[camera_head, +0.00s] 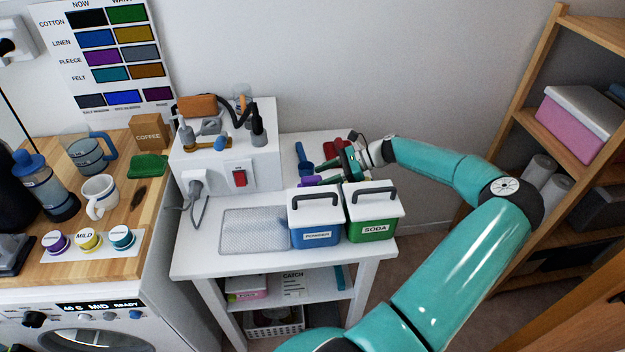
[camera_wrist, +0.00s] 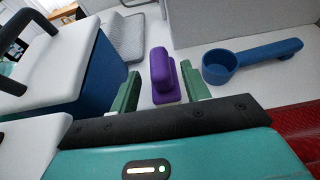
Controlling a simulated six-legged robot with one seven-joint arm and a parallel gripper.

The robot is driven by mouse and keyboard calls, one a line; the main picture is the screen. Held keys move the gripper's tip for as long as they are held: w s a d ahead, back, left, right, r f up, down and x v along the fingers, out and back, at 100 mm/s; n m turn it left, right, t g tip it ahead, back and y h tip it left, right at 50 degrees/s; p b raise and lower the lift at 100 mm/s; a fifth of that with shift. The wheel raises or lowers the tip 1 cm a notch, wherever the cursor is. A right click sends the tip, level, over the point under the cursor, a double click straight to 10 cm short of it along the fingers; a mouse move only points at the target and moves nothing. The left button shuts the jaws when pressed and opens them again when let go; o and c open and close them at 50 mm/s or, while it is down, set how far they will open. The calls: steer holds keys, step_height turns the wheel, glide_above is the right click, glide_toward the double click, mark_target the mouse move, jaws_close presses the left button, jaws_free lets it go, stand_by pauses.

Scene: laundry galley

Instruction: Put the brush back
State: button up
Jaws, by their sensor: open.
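A small purple block with a raised grip, which looks like the brush (camera_wrist: 161,70), lies on the white table just beyond my fingertips in the wrist view. In the head view, part of the purple brush (camera_head: 308,181) shows behind the lidded tubs. My gripper (camera_wrist: 160,88) is open, its two green fingers spread to the left and right of the brush, with gaps on both sides. In the head view my gripper (camera_head: 332,178) is low behind the tubs, its fingertips partly hidden. Whether it touches the brush cannot be told.
A blue POWDER tub (camera_head: 316,237) and a green SODA tub (camera_head: 372,230) stand at the table's front. A blue scoop (camera_wrist: 240,63) lies right of the brush, near a ridged red thing (camera_wrist: 300,120). A grey textured mat (camera_head: 250,230) lies on the left, beside a white box (camera_head: 225,168).

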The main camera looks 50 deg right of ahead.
steer(key=v, duration=0.6)
steer(key=shift+s+d+r, duration=0.2)
steer(key=shift+s, duration=0.05)
